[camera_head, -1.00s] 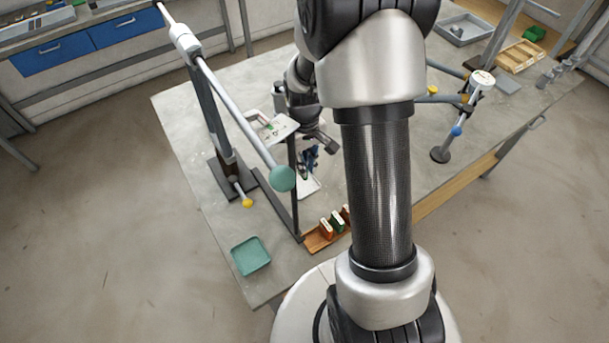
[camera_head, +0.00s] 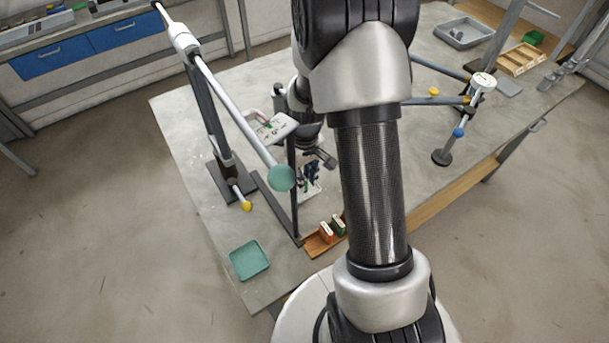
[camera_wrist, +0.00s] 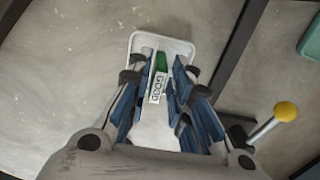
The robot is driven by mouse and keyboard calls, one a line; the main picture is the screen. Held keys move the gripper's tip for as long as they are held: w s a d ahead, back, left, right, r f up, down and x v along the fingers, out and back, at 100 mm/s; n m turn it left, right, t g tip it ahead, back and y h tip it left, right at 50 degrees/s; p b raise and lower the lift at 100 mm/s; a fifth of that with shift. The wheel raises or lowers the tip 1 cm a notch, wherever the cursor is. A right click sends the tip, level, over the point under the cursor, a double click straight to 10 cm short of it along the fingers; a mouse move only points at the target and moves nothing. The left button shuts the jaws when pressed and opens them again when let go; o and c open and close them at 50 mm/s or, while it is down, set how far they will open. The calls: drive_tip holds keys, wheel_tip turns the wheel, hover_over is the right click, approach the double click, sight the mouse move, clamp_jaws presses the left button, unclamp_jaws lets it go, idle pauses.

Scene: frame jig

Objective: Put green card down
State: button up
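A green card (camera_wrist: 161,64) with a white label reading "GOOD" is between my gripper's (camera_wrist: 163,72) blue-padded fingers in the wrist view. The fingers stand apart, with a gap visible beside the card. The card is over a white tray (camera_wrist: 178,43); whether it fully rests there I cannot tell. In the head view my gripper (camera_head: 310,174) is low over the white tray (camera_head: 313,191), and the card there is too small to make out.
A wooden rack (camera_head: 317,246) holding upright orange and green cards stands near the table's front edge. A teal tray (camera_head: 249,260) is left of it. A dark post (camera_head: 292,190) and a teal-ended rod (camera_head: 281,178) stand close to my gripper. Another white tray (camera_head: 270,129) lies behind.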

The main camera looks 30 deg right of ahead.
drive_tip(key=shift+o, duration=0.8)
wheel_tip(320, 180, up, 12)
drive_tip(key=p, duration=0.4)
drive_tip(key=shift+r, duration=0.2)
